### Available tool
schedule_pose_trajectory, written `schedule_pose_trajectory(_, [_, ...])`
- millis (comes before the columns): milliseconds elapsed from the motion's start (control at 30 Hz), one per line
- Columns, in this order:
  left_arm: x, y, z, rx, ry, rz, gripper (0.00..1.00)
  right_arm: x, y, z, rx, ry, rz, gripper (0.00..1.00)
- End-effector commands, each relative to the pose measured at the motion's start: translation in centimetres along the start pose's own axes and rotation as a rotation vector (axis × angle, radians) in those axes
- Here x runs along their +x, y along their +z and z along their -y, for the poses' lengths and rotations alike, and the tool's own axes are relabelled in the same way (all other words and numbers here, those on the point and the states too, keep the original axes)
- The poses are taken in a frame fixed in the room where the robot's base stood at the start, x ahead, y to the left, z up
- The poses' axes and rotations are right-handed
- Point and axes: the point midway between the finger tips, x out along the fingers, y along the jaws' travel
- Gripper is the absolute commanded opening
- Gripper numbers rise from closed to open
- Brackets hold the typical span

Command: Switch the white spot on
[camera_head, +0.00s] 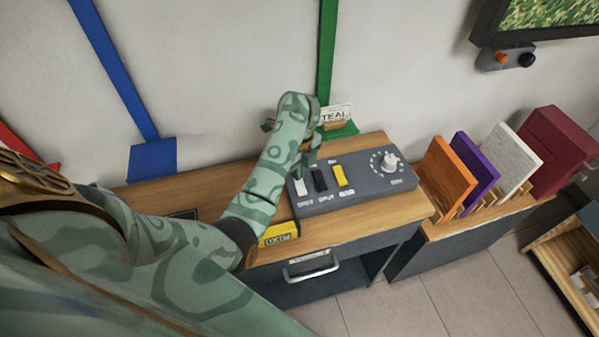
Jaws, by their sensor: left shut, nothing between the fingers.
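A dark grey control panel (365,189) lies on the wooden desk top. It carries a white rocker switch (301,187) at its left end, then a black switch (319,180), a yellow switch (341,176) and a round dial (389,162) at the right. Small labels sit below them, too small to read surely. My left gripper (304,168) points down just above and behind the white switch, shut and empty. I cannot tell whether it touches the switch. My right gripper is out of view. No lamp shows.
Orange (446,174), purple (474,168) and white (515,157) panels stand in a rack at right.

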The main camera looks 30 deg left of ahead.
Motion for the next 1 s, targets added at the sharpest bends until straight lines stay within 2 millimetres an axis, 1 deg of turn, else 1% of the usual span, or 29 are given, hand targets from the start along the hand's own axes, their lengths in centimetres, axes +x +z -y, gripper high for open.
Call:
schedule_pose_trajectory(767, [1.2, 0.0, 0.0, 0.0, 0.001, 0.0, 0.0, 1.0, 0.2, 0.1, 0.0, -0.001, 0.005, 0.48])
schedule_pose_trajectory(900, [1.0, 0.0, 0.0, 0.0, 0.0, 0.001, 0.0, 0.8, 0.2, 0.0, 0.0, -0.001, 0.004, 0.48])
schedule_pose_trajectory(1000, [0.3, 0.0, 0.0, 0.0, -0.001, 0.0, 0.0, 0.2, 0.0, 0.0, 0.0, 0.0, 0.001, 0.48])
